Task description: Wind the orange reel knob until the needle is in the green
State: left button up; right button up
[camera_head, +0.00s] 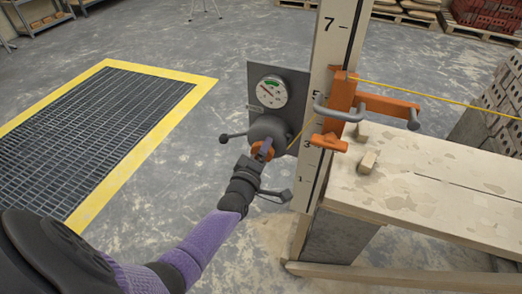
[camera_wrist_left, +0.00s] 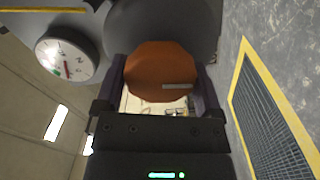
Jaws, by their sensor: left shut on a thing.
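The orange reel knob (camera_head: 258,154) sits on the front of a grey reel (camera_head: 270,130) fixed to a dark plate on the measuring post. In the left wrist view the orange knob (camera_wrist_left: 160,68) is a many-sided disc with a pale mark at its lower right. My left gripper (camera_head: 262,152) is shut on the knob, with one finger (camera_wrist_left: 160,85) on each side of it. The round white gauge (camera_head: 272,91) is above the reel and shows at upper left in the wrist view (camera_wrist_left: 66,59). Its needle is too small to read surely against the green. My right gripper is out of view.
Orange clamps (camera_head: 340,105) and a yellow line (camera_head: 430,95) are on the post. A pale bench (camera_head: 440,185) stands right. A yellow-edged floor grate (camera_head: 90,120) lies left.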

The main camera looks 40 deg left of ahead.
pick_arm(q)
jog(key=shift+m, duration=0.6)
jog(key=o, duration=1)
jog(key=shift+s, duration=0.1)
jog(key=p+v, duration=0.3)
jog(key=v, duration=0.6)
jog(key=shift+s+d+p, duration=0.2)
jog(key=shift+s+p, duration=0.15)
jog(key=shift+p, duration=0.05)
